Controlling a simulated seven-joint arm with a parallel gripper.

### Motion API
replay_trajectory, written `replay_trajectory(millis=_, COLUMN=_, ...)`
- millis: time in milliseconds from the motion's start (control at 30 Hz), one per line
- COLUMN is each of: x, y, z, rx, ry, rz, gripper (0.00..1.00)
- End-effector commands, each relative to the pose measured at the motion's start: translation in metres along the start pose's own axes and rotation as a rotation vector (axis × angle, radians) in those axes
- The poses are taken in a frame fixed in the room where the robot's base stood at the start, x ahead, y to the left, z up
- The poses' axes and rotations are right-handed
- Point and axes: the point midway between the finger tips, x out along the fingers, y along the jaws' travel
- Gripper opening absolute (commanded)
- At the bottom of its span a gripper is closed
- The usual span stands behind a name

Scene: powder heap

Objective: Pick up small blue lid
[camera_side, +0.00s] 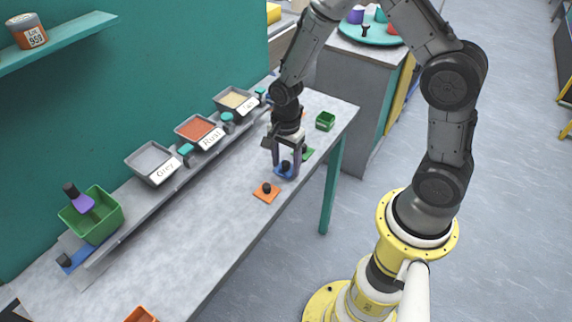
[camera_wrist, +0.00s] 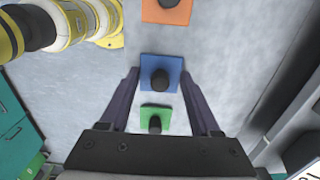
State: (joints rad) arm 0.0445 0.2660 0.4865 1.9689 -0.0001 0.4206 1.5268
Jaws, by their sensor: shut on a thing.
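The small blue lid (camera_side: 280,172) is a flat square plate with a dark knob, at the right part of the grey bench. It also shows in the wrist view (camera_wrist: 150,66), between my fingertips. My gripper (camera_side: 286,170) points down from above, its two fingers widely parted and shut on opposite edges of the blue lid. In the side view the lid is partly covered by my fingers. It is at or very near the bench top; I cannot tell whether it is lifted.
An orange lid (camera_side: 262,196) and a green lid (camera_side: 308,153) lie close by on either side. Grey trays labelled Grey (camera_side: 150,158) and Rust (camera_side: 197,126) line the wall side. A larger green bin (camera_side: 108,217) stands left.

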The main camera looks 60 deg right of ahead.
Motion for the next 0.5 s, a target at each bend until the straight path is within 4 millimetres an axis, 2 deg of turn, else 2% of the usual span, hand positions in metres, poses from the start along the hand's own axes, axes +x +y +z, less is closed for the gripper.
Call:
replay_trajectory(millis=233, x=-0.032, y=0.002, z=0.0, rx=0.0, ry=0.0, rz=-0.005, gripper=0.11)
replay_trajectory(millis=500, x=-0.086, y=0.049, z=0.002, rx=0.0, ry=0.0, rz=-0.008, gripper=0.11)
